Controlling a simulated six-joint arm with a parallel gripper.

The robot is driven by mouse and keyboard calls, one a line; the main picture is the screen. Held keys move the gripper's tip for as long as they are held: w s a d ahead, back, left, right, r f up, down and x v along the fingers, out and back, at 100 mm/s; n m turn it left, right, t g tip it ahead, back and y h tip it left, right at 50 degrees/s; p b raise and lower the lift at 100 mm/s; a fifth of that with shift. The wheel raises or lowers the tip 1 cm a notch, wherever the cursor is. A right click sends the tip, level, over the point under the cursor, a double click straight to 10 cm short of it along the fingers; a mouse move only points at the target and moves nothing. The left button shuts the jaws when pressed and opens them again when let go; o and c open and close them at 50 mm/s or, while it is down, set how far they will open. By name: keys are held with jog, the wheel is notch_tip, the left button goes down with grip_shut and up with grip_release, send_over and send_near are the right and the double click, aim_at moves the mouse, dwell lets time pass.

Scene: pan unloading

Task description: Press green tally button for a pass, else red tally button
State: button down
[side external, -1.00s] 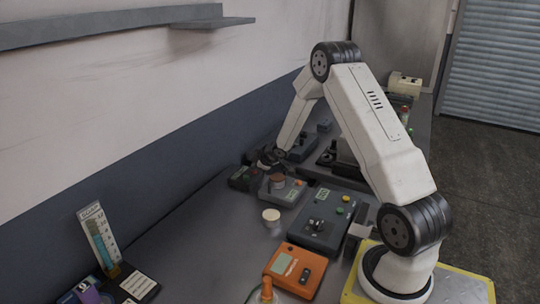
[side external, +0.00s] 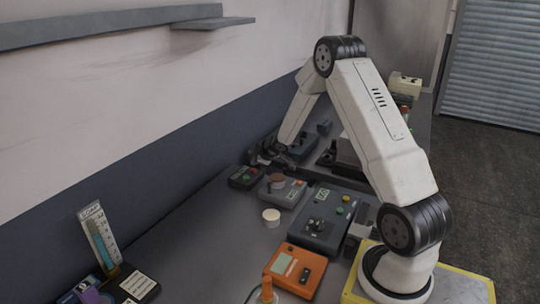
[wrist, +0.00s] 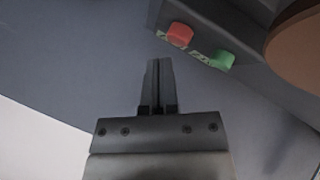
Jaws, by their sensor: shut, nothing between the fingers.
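The tally box (side external: 246,178) is a small dark box at the back of the bench. In the wrist view it carries a red tally button (wrist: 179,34) and a green tally button (wrist: 223,60), with blurred lettering beside them. My gripper (wrist: 158,62) is shut and empty, its fingertips apart from both buttons in the picture, below and left of the red one. In the side view my gripper (side external: 262,156) is small and dark, just behind the tally box. Its height above the bench is hard to judge.
A grey device with a round brown pan (side external: 277,180) stands right of the tally box; a brown disc (wrist: 300,42) fills the wrist view's right edge. A pale puck (side external: 271,217), a dark control box (side external: 318,228) and an orange meter (side external: 293,270) stand nearer.

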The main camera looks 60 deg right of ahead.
aim_at(256, 170)
jog(key=shift+r, duration=2.45)
jog(key=s+a+r+m+g, duration=0.1)
jog(key=s+a+m, duration=0.15)
jog(key=a, duration=0.55)
jog(key=s+a+r+m+g, duration=0.15)
jog(key=s+a, duration=0.25)
jog(key=a, duration=0.5)
jog(key=s+a+f+m+g+y, duration=0.1)
jog(key=s+a+f+g+y, duration=0.1)
jog(key=s+a, duration=1.1)
jog(key=shift+s+a+g+y, duration=0.15)
jog(key=shift+s+g+y, duration=0.25)
jog(key=shift+g, duration=0.45)
